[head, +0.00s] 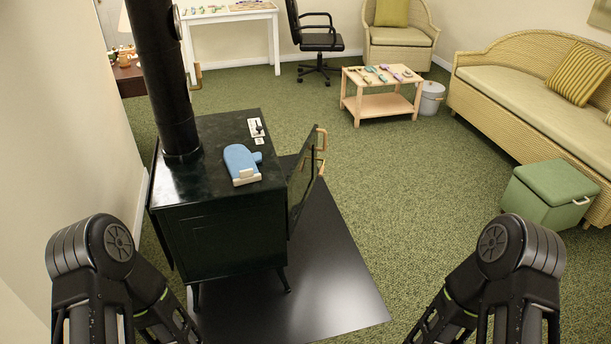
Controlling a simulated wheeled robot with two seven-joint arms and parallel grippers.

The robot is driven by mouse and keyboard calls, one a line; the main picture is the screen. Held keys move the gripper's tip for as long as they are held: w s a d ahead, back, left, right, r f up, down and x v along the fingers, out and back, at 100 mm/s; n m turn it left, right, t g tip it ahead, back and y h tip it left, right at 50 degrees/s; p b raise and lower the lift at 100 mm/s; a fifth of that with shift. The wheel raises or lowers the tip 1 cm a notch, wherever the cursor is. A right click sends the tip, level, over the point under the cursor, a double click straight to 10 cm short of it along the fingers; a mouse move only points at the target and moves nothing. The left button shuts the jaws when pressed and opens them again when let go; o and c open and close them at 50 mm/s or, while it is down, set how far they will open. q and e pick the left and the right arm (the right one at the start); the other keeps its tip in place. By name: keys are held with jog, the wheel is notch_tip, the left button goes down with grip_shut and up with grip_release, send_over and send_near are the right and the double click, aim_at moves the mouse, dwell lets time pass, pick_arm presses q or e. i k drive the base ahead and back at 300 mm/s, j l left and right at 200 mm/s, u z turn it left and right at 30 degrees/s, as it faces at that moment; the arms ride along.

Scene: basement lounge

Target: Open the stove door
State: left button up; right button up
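The black stove (222,235) stands left of centre on short legs, with a black flue pipe (163,75) rising from its top. Its door (302,185) is on the right side and stands ajar. The door's near edge is close to the stove's near right corner, and its far edge is swung out to the right. A tan handle (322,139) shows at the door's far upper edge. My two arms enter at the bottom left and bottom right, both apart from the stove. Both grippers are out of the frame.
A blue oven mitt (241,163) lies on the stove top. A dark floor plate (335,290) extends under and right of the stove. A wall is close on the left. Green carpet (420,200) is clear up to the green storage box (548,192) and low table (382,105).

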aim_at(300, 177)
jog(key=i+l, duration=0.25)
jog(key=i, duration=0.2)
jog(key=i+l, duration=0.3)
jog(key=i, duration=0.15)
jog(key=i+l, duration=0.25)
jog(key=i, duration=0.2)
jog(key=i+l+z, duration=0.1)
jog(key=i+l, duration=0.2)
jog(key=i, duration=0.15)
jog(key=i+l, duration=0.25)
jog(key=i, duration=0.2)
jog(key=i+l, duration=0.2)
jog(key=i, duration=0.25)
jog(key=i+l, duration=0.25)
jog(key=i, duration=0.2)
